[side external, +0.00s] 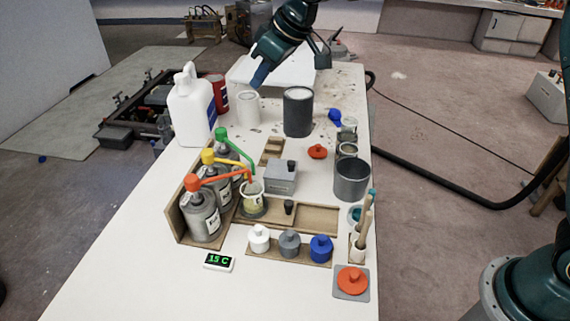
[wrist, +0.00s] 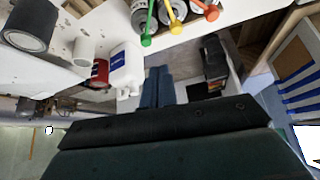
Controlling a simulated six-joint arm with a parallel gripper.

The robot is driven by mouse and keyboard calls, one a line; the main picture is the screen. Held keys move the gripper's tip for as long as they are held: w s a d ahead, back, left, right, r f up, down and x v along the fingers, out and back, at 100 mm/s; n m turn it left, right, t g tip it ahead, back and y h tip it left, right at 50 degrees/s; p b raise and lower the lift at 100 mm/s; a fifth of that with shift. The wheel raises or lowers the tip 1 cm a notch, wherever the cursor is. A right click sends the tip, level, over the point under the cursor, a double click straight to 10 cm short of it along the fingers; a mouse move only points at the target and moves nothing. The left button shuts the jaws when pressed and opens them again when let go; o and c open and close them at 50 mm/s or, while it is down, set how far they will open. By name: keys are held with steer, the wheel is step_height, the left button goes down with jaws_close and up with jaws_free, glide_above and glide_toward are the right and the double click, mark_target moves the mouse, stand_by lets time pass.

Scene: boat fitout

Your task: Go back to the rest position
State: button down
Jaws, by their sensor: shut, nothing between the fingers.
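My gripper (side external: 260,75) is raised above the far end of the white table (side external: 120,270) in the side view. Its blue fingers are together and hold nothing. The closed fingers also show in the wrist view (wrist: 158,88), pointing away from the camera. In the side view the fingertips appear just above and behind a white cup (side external: 248,108), apart from it.
A white jug (side external: 190,108), red can (side external: 218,94) and dark grey can (side external: 298,112) stand near the gripper. Pump bottles (side external: 202,215), a beaker (side external: 253,200), a grey pot (side external: 351,180) and small capped jars (side external: 289,243) crowd the middle. The table's near left is clear.

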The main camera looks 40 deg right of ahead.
steer(key=s+d+r+m+h, duration=0.1)
steer(key=s+d+r+m, duration=0.15)
steer(key=s+d, duration=0.5)
steer(key=s+d+r+m+h, duration=0.1)
steer(key=s+d+r, duration=0.3)
steer(key=s, duration=0.7)
steer(key=s+d+f+m, duration=0.1)
steer(key=s+d+f, duration=0.2)
steer(key=s, duration=0.7)
steer(key=s+d+f+m+h, duration=0.1)
steer(key=s+d+f+m, duration=0.1)
steer(key=s, duration=0.8)
steer(key=shift+d+f, duration=0.5)
steer(key=shift+d, duration=0.4)
